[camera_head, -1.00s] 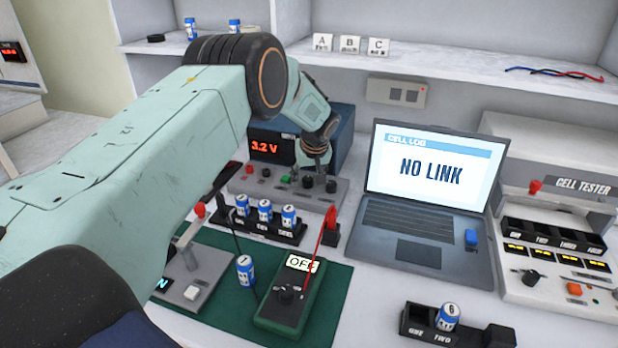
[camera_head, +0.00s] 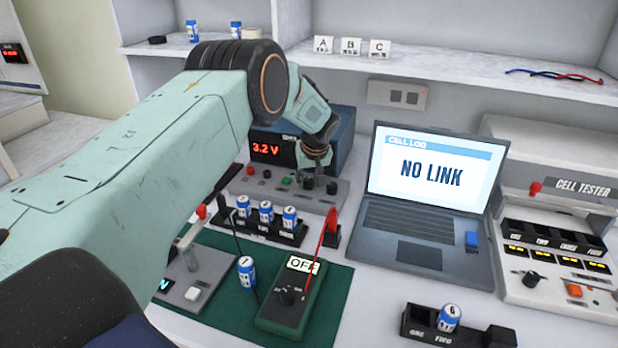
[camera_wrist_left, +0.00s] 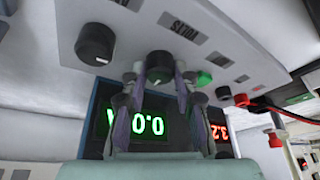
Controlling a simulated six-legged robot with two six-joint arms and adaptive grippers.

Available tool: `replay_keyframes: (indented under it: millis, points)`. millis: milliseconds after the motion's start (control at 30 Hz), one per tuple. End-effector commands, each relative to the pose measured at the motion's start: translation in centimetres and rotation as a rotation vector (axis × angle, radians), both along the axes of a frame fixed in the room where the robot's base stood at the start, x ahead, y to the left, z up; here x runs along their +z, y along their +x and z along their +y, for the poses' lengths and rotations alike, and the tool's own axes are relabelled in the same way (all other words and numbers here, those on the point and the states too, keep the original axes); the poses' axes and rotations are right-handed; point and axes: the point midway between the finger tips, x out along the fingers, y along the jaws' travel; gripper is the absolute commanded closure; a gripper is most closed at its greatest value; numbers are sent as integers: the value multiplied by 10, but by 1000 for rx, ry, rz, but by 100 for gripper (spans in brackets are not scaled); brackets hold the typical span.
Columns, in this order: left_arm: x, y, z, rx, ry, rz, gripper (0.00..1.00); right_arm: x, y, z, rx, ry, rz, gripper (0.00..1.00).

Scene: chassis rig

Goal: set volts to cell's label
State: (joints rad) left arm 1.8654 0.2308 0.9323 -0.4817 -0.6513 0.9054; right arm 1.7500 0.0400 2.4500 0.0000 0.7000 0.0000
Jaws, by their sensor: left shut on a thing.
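The power supply (camera_head: 265,132) shows a red 3.2 V readout. Its sloped panel carries the volts knob (camera_wrist_left: 159,66), under the VOLTS label in the wrist view. My left gripper (camera_wrist_left: 157,82) is shut on this knob, one finger on each side. In the head view, the gripper (camera_head: 312,168) reaches down to the panel, hiding part of the knob. A blue and white cell (camera_head: 246,271) stands on the green mat (camera_head: 225,318); its small label is not readable. Several similar cells sit in a black rack (camera_head: 290,233). My right gripper is not in view.
A green meter (camera_head: 288,305) reading OFF lies on the mat, with a red probe beside it. A laptop (camera_head: 420,205) showing NO LINK stands right of the supply. A cell tester (camera_head: 565,240) and black holder (camera_head: 490,338) are farther right. My arm covers the left side.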

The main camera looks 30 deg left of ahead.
Motion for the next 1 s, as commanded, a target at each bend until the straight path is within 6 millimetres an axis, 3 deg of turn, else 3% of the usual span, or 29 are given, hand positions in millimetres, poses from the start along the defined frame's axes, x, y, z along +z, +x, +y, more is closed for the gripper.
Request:
replay_keyframes:
  millis: [267,567,1000]
  points:
    - [2,0,1,-70,1,-2,100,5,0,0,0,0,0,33]
    - [2,0,2,-281,-1,-3,100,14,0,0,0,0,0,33]
    - [1,0,3,-574,1,-7,100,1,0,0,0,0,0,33]
